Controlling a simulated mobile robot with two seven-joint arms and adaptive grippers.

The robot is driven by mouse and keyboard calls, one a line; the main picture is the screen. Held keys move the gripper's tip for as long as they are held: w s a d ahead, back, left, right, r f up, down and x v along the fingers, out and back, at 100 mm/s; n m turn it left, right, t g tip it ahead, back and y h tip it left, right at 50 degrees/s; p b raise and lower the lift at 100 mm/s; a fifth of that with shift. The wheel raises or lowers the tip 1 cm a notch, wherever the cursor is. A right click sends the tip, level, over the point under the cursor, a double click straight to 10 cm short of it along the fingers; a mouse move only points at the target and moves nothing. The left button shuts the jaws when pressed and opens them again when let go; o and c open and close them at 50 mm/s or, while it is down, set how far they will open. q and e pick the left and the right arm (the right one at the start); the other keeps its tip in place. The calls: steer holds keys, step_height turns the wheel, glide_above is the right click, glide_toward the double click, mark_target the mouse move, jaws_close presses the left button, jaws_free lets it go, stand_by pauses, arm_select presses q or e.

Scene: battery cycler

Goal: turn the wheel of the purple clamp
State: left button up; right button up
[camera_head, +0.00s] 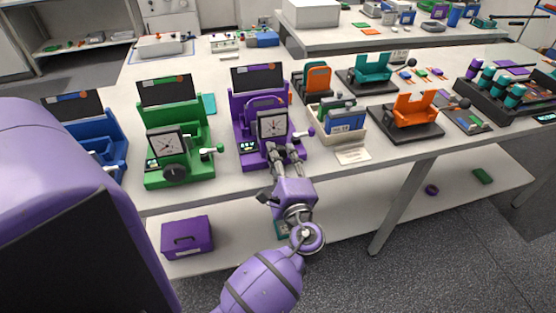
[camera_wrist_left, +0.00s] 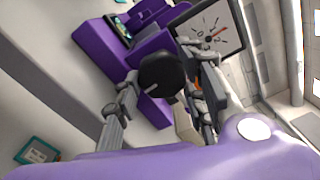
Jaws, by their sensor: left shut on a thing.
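The purple clamp (camera_head: 240,128) stands near the front edge of the table in the head view, with a square white dial (camera_head: 271,124) on its front. My left gripper (camera_head: 283,150) is at the clamp's front, just below the dial, and hides the wheel there. In the left wrist view the round black wheel (camera_wrist_left: 160,74) sits between the two fingers of my left gripper (camera_wrist_left: 163,84), with the dial (camera_wrist_left: 208,28) beyond it. The gripper is shut on the wheel. My right gripper is in neither view.
A green clamp (camera_head: 180,130) with its own dark wheel stands left of the purple one, and a blue clamp (camera_head: 95,140) further left. A cream tray (camera_head: 340,130) stands close on the right. A purple box (camera_head: 187,238) sits on the lower shelf.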

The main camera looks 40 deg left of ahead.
arm_select(q)
steer(key=shift+a+r+m+p, duration=0.1)
steer(key=shift+r+m+p, duration=0.15)
steer(key=shift+m+p, duration=0.95)
steer(key=shift+f+m, duration=0.1)
steer(key=shift+m, duration=0.3)
steer(key=shift+f+m, duration=0.15)
steer(key=shift+m, duration=0.15)
steer(key=shift+s+f, duration=0.1)
steer(key=shift+f, duration=0.15)
steer(key=o, duration=1.1)
steer(key=shift+s, duration=0.1)
steer(key=v, duration=1.2)
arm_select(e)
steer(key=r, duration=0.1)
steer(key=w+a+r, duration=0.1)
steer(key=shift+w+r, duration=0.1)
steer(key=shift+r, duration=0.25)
